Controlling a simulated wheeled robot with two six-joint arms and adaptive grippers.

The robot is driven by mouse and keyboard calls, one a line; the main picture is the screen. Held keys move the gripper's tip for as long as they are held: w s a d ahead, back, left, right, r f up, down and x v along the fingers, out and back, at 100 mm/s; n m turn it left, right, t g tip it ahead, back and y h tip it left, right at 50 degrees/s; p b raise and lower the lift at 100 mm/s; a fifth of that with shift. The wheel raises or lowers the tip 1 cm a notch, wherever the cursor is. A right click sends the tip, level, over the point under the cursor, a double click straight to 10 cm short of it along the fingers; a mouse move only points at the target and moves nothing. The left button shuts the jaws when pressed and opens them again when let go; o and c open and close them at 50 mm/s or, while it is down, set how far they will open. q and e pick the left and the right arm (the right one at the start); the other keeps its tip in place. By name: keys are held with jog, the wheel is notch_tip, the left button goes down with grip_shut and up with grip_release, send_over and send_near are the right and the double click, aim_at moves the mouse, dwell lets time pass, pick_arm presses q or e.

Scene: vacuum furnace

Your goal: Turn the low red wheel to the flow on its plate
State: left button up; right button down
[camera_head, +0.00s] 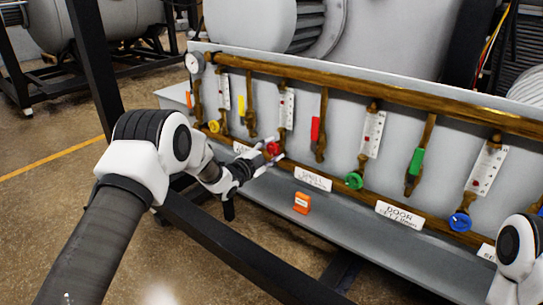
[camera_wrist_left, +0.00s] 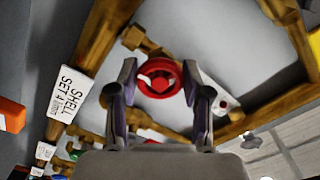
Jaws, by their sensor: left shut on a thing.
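The low red wheel (camera_head: 273,148) sits on the lower brass pipe of the panel, below a white flow gauge (camera_head: 286,108). In the left wrist view the red wheel (camera_wrist_left: 160,79) lies between the two fingers. My left gripper (camera_head: 267,155) reaches it from the front left and is shut on its rim. A white plate (camera_head: 313,178) to the right of the wheel reads SHELL. In the left wrist view this plate (camera_wrist_left: 66,95) reads "SHELL SET 4" with a small unit. The gauge's reading is too small to tell. My right gripper is out of view.
Yellow (camera_head: 213,126), green (camera_head: 354,181) and blue (camera_head: 459,222) wheels sit along the same pipe. A red lever (camera_head: 315,129) hangs up and right of the red wheel. An orange tag block (camera_head: 302,202) stands on the ledge below. A dark frame bar runs in front.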

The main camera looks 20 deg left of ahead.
pick_arm(q)
jog(key=m+b, duration=0.2)
jog(key=m, duration=0.1)
jog(key=shift+f+m, duration=0.15)
jog(key=shift+m, duration=0.25)
jog(key=m+b, duration=0.2)
jog(key=m, duration=0.1)
jog(key=shift+f+m+b, duration=0.1)
jog(key=shift+m+b, duration=0.2)
jog(key=shift+b, duration=0.05)
jog(key=m+b, duration=0.3)
jog(key=m, duration=0.1)
jog(key=shift+m+b, duration=1.2)
jog(key=shift+m, duration=0.1)
jog(key=o, duration=1.1)
jog(key=shift+s, duration=0.1)
jog(key=shift+o, duration=0.3)
jog(key=shift+r, duration=0.2)
